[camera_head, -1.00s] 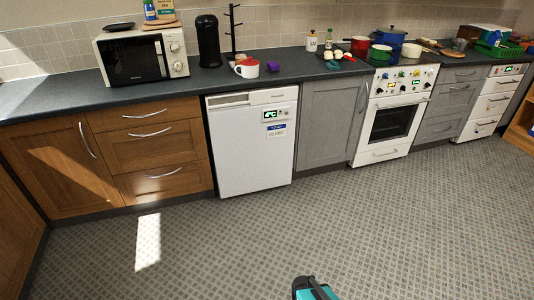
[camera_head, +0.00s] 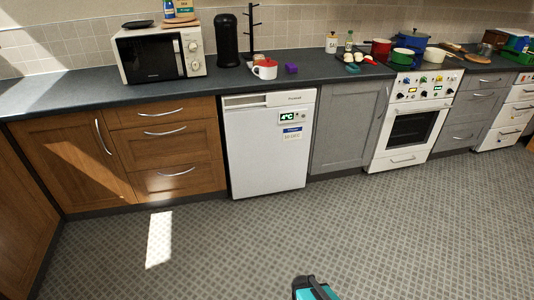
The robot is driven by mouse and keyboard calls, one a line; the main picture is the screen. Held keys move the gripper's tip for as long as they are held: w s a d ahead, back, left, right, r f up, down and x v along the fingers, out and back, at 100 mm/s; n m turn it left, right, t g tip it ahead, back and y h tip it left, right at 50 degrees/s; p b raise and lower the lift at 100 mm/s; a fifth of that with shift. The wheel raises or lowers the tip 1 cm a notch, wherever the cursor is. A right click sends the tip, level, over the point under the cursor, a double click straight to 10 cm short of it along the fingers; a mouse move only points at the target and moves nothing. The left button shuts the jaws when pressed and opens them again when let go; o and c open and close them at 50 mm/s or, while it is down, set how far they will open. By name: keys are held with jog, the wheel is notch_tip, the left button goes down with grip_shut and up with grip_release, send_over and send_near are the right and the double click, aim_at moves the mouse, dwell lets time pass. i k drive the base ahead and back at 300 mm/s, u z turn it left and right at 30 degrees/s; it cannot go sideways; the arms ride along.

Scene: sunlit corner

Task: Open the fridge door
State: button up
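The white fridge (camera_head: 267,152) stands under the counter between the wooden drawers and a grey cupboard. Its door is shut. A small display reading 4°C (camera_head: 288,118) and a blue and white label are on the upper right of its front. A darker recess runs along its top left edge. A teal and black part (camera_head: 312,289), probably of my own arm or gripper, shows at the bottom edge, well apart from the fridge. Its fingertips cannot be made out.
Carpeted floor (camera_head: 330,230) in front of the fridge is clear. Wooden drawers (camera_head: 165,145) are to its left, a grey cupboard (camera_head: 345,130) and a white oven (camera_head: 408,130) to its right. A microwave (camera_head: 158,54) and a red and white mug (camera_head: 265,69) stand on the counter (camera_head: 90,92).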

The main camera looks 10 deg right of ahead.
aim_at(268, 148)
jog(key=i, duration=0.8)
jog(key=z, duration=0.3)
jog(key=k, duration=0.2)
jog(key=u, duration=2.65)
